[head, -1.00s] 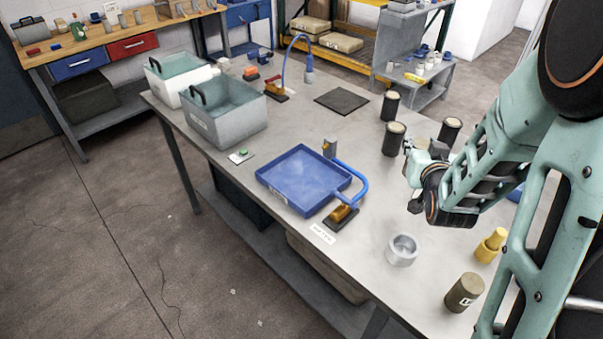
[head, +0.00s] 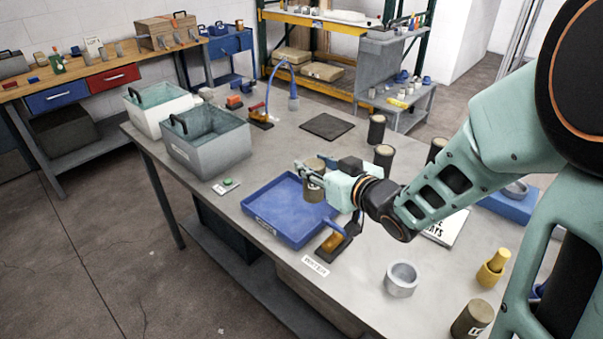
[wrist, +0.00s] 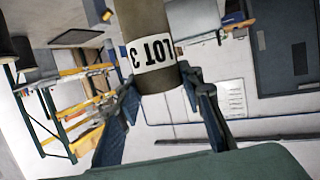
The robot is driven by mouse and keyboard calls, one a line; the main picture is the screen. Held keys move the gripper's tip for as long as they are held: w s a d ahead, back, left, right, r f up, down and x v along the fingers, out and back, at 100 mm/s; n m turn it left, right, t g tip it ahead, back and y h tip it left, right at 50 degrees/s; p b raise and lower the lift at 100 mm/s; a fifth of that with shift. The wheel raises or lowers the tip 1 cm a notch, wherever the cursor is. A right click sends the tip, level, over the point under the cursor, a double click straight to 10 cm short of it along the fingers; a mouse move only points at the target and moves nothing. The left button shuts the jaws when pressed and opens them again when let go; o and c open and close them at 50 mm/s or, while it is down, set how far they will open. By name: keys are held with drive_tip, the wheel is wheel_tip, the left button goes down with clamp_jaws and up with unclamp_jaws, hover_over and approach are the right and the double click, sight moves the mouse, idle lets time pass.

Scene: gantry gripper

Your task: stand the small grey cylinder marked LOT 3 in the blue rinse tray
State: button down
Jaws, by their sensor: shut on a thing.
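The small grey-brown cylinder (head: 313,188) is between the fingers of my gripper (head: 316,172). In the wrist view the cylinder (wrist: 145,25) shows a white label reading LOT 3, upside down in that picture. My gripper (wrist: 160,110) is shut on it. The blue rinse tray (head: 262,223) lies on the grey bench, empty where I can see its floor. In the head view the cylinder looks roughly upright and overlaps the tray's far right part; I cannot tell its height above the floor. My gripper and wrist hide the tray's right back corner.
A brown and black tap-like fitting (head: 333,243) stands by the tray's right edge. A grey ring cup (head: 401,279), a yellow part (head: 492,268) and another marked cylinder (head: 470,319) are at the near right. Dark cylinders (head: 383,157) stand behind.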

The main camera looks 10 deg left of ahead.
sight(318, 196)
drive_tip(key=w+a+f+p, duration=0.1)
drive_tip(key=w+a+f, duration=0.5)
drive_tip(key=f, duration=0.5)
drive_tip(key=shift+w+a, duration=0.25)
drive_tip(key=shift+w, duration=0.4)
drive_tip(key=shift+f, duration=0.2)
drive_tip(key=c, duration=1.3)
unclamp_jaws()
drive_tip(key=shift+r, duration=0.1)
drive_tip(key=b+v, duration=0.1)
drive_tip(key=v, duration=1.1)
drive_tip(key=shift+s+r, duration=0.1)
